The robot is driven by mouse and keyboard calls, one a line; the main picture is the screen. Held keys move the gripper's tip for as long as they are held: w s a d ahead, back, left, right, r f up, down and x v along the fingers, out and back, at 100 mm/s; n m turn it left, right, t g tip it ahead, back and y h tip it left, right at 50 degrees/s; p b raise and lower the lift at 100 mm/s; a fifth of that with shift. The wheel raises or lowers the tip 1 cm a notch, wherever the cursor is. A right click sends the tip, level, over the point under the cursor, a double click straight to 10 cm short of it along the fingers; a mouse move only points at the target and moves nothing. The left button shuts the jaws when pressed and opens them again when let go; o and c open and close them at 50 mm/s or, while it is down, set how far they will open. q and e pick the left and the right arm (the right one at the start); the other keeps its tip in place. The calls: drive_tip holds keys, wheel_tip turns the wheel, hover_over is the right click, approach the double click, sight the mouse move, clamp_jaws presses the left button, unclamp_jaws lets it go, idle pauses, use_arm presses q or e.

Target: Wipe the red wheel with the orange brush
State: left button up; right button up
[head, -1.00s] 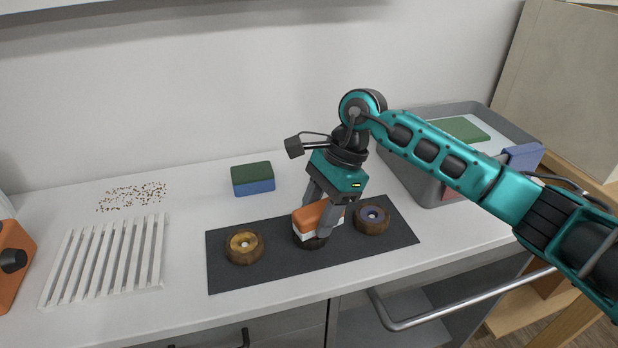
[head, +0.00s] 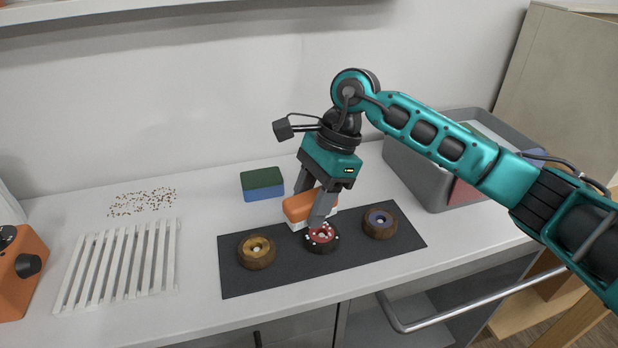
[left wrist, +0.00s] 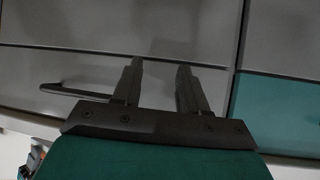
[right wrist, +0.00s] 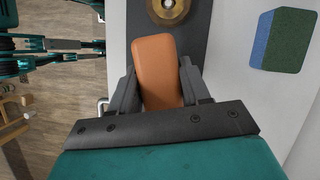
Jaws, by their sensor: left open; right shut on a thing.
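The red wheel (head: 321,236) lies on the dark mat (head: 290,279), between a yellow wheel (head: 257,252) and a purple wheel (head: 380,222). Its tread is dark and its red hub shows. My right gripper (head: 314,208) is shut on the orange brush (head: 297,209), which has a pale underside. The brush is above and just left of the red wheel; I cannot tell if they touch. In the right wrist view the brush (right wrist: 156,70) sits between the fingers. My left gripper (left wrist: 158,85) is open and empty in the left wrist view, facing grey cabinet fronts.
A green and blue sponge (head: 262,185) stands behind the mat. A white slatted rack (head: 120,265) and brown crumbs (head: 142,201) are at left, near an orange device (head: 20,270). A grey bin (head: 428,183) stands at right. A metal handle (head: 470,301) runs along the front.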

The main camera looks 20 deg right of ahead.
drive_tip(key=shift+r+p, duration=0.7)
drive_tip(key=shift+r, duration=1)
